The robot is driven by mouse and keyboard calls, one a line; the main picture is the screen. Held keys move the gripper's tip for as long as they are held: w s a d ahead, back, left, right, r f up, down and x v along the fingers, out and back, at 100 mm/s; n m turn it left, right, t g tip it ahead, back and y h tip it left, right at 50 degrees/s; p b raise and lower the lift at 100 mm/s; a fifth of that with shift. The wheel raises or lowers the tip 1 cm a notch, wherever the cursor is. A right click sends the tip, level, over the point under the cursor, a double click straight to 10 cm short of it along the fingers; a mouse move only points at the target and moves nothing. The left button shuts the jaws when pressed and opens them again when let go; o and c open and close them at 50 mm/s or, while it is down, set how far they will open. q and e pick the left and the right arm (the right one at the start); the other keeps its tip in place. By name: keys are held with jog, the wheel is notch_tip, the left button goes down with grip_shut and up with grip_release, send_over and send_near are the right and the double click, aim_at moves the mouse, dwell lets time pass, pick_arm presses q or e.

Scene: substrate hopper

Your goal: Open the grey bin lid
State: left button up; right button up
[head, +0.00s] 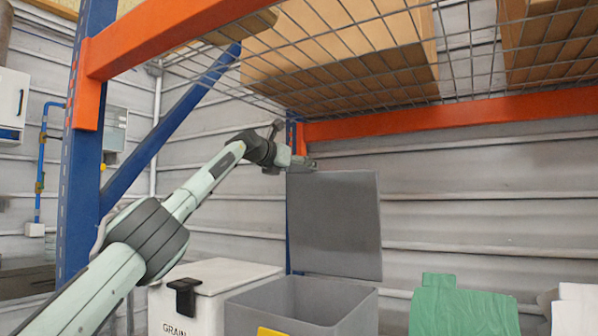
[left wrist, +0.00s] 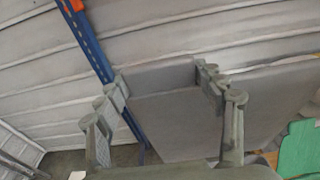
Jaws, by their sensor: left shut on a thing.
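The grey bin (head: 330,305) stands at the bottom centre of the head view, its top uncovered. Its grey lid (head: 335,225) is raised and stands about upright at the back of the bin. My left gripper (head: 306,163) is at the lid's top left corner, shut on the lid. In the left wrist view the lid (left wrist: 185,125) lies between the two fingers of the left gripper (left wrist: 160,80). The inside of the bin is mostly hidden by its front wall. My right gripper is not in view.
A white bin marked GRAIN (head: 215,290) with a black latch stands left of the grey bin. An orange shelf beam (head: 450,112) and wire shelf with cardboard boxes (head: 340,60) hang above the lid. Green sacks (head: 463,305) stand at the right.

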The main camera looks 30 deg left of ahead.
pick_arm(q)
jog(key=shift+s+a+r, duration=0.1)
jog(key=shift+s+r, duration=0.05)
jog(key=shift+r, duration=0.25)
jog(key=o, duration=1.4)
jog(key=shift+o, duration=1.1)
jog(key=shift+s+r, duration=0.15)
jog(key=shift+s, duration=0.1)
jog(key=shift+o, duration=0.3)
jog(key=shift+w+f, duration=0.2)
jog(key=shift+f, duration=0.1)
jog(key=shift+s, duration=0.1)
jog(key=s+r, duration=0.1)
jog(key=s, duration=1)
jog(key=shift+s+a+r, duration=0.2)
jog(key=shift+s+a, duration=0.15)
jog(key=shift+a, duration=0.1)
